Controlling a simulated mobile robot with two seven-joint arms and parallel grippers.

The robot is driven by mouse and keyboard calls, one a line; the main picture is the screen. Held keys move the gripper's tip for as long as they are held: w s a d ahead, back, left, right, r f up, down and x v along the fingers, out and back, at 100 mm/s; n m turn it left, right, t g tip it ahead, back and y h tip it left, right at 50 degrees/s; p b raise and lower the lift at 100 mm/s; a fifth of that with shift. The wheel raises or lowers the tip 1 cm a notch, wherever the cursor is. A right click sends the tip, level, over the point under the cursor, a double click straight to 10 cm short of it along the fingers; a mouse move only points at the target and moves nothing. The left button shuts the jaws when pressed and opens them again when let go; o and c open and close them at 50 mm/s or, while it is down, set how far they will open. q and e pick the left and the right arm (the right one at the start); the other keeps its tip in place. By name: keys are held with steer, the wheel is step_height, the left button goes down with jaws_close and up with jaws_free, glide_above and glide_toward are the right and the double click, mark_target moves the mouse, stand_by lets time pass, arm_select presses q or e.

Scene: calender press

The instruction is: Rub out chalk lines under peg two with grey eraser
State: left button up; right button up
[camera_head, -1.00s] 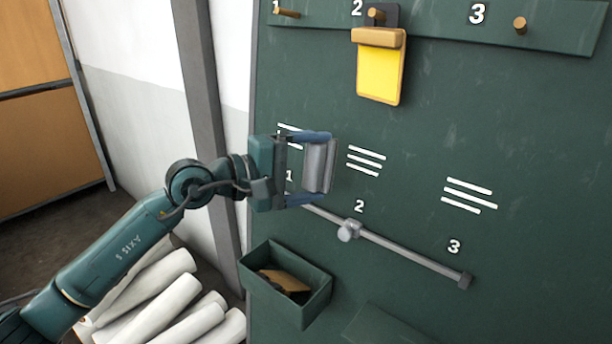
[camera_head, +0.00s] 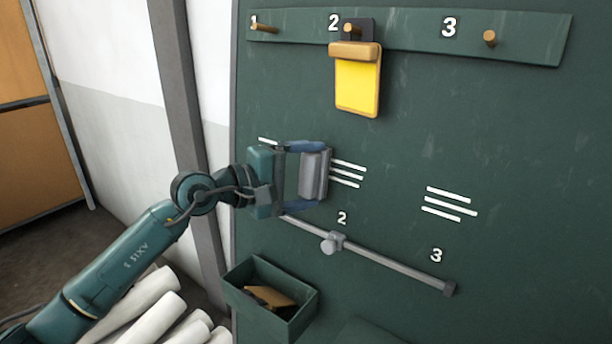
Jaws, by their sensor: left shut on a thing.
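My left gripper (camera_head: 312,174) comes in from the left and is shut on the grey eraser (camera_head: 316,174), a block held upright between its fingers. The eraser is at the left ends of the chalk lines under peg two (camera_head: 348,174); three white strokes show. I cannot tell whether it touches the board. Peg two (camera_head: 351,28) is above, with a yellow pad on a wooden clip (camera_head: 357,85) hanging from it. My right gripper is not in view.
Chalk lines under peg one (camera_head: 267,141) are mostly hidden behind my gripper. Chalk lines under peg three (camera_head: 450,203) stand clear at right. Below are a rail (camera_head: 390,263) with a slider knob (camera_head: 331,243) and an open green box (camera_head: 237,293) holding a brown thing.

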arm_select(q)
steer(key=shift+w+d+f+b, duration=0.15)
steer(key=shift+w+d+b, duration=0.4)
steer(key=shift+w+b, duration=0.2)
stand_by(0.3)
